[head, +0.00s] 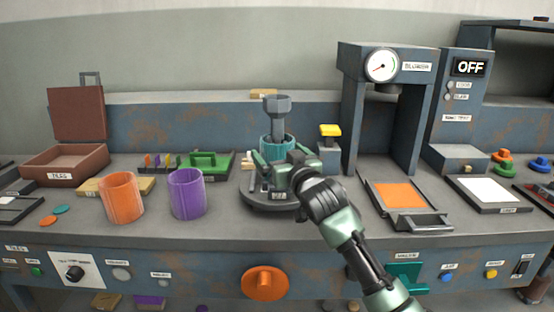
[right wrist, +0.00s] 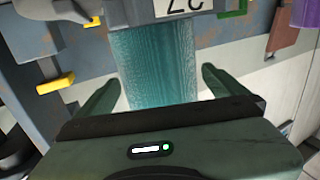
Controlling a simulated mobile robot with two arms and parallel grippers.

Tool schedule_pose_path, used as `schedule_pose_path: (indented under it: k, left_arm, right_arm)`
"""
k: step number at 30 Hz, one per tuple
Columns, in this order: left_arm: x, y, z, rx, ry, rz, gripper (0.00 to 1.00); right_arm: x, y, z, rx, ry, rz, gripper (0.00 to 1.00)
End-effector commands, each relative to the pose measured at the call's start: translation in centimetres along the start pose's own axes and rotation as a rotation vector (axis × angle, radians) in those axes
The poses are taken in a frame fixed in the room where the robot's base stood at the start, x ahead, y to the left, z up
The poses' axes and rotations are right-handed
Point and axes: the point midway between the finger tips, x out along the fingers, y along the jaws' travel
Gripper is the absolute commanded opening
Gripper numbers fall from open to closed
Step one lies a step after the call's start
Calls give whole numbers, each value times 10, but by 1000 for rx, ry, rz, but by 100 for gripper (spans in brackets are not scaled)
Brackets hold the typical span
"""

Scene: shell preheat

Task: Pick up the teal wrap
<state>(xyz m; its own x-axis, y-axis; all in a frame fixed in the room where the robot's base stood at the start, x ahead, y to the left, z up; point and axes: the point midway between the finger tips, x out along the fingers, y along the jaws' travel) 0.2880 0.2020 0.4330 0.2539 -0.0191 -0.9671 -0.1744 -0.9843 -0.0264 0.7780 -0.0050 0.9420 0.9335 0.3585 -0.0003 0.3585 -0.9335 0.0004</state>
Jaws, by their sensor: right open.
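The teal wrap (head: 277,145) is a ribbed upright cylinder on the round dark turntable (head: 268,199), below a grey funnel-like post (head: 277,115). My right gripper (head: 279,161) is in front of it and hides its lower part. The green fingers of the right gripper (right wrist: 160,84) are open, one on each side of the wrap, with gaps visible. Whether the fingertips reach past its near face, I cannot tell. My left gripper is out of view.
An orange cup (head: 121,198) and a purple cup (head: 187,194) stand left of the turntable. A yellow-topped block (head: 330,131) is close on its right. A gauge press (head: 385,62) stands farther right, with an orange plate (head: 397,196) on a tray in front.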

Motion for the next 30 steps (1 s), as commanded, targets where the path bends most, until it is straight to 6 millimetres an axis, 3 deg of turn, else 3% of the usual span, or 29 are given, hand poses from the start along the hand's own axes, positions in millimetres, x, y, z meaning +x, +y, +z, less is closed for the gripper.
schedule_pose_path:
  k: [4, 12, 18, 19, 30]
  left_arm:
    - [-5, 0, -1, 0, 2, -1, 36]
    - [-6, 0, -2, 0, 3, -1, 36]
    - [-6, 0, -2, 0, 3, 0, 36]
    - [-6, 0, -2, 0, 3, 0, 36]
    - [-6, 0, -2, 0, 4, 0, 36]
  right_arm:
    - [12, -1, 0, 0, 0, -1, 100]
    - [13, 0, 0, 0, 0, -1, 97]
    - [13, 0, 0, 0, -1, 0, 42]
    - [13, 0, 0, 0, -1, -1, 37]
    - [13, 0, -7, 0, 2, -1, 37]
